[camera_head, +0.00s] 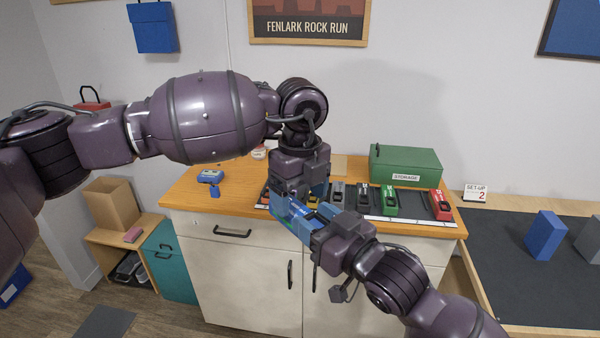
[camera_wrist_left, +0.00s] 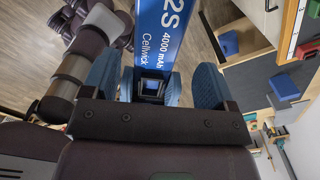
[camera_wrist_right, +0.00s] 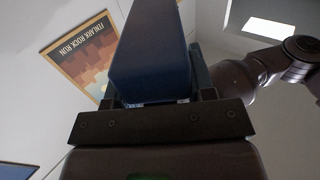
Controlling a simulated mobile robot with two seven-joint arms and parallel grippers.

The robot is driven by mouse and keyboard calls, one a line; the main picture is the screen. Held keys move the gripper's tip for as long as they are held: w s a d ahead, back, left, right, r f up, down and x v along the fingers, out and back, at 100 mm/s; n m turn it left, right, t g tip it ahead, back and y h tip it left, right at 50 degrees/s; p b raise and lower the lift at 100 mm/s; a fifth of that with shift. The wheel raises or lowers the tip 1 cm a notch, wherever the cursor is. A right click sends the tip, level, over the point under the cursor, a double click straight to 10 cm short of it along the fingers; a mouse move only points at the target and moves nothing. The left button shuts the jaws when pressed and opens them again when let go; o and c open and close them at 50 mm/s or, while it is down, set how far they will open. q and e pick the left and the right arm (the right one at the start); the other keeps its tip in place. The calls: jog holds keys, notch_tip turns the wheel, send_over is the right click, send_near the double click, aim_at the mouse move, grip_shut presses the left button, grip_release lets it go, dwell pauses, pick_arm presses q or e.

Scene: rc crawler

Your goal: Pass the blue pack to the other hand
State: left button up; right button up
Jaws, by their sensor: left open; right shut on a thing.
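The blue pack (camera_head: 301,228) is in the air in front of the counter, between my two grippers. My right gripper (camera_head: 322,228) is shut on it; in the right wrist view the pack (camera_wrist_right: 152,55) fills the space between the fingers. My left gripper (camera_head: 287,206) is open, with its fingers on either side of the pack's other end. In the left wrist view the pack (camera_wrist_left: 160,40) shows white "4000 mAh" lettering and a dark socket facing the palm. It lies near the left finger, with a gap to the right finger (camera_wrist_left: 208,88).
Several packs, including a green one (camera_head: 389,201) and a red one (camera_head: 440,205), stand in a row on the wooden counter (camera_head: 185,193). A green storage box (camera_head: 405,166) stands behind them. A dark mat with a blue block (camera_head: 544,235) lies right.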

aim_at(300, 210)
pick_arm(q)
jog(key=shift+f, duration=2.25)
jog(key=shift+c, duration=0.3)
jog(key=c, duration=1)
jog(key=shift+r, duration=0.1)
jog(key=shift+c, duration=0.7)
pick_arm(e)
jog(key=o, duration=0.7)
jog(key=shift+a, duration=0.1)
jog(key=shift+c, duration=0.2)
jog(key=o, duration=0.5)
jog(key=shift+o, duration=0.2)
jog(key=shift+s, duration=0.1)
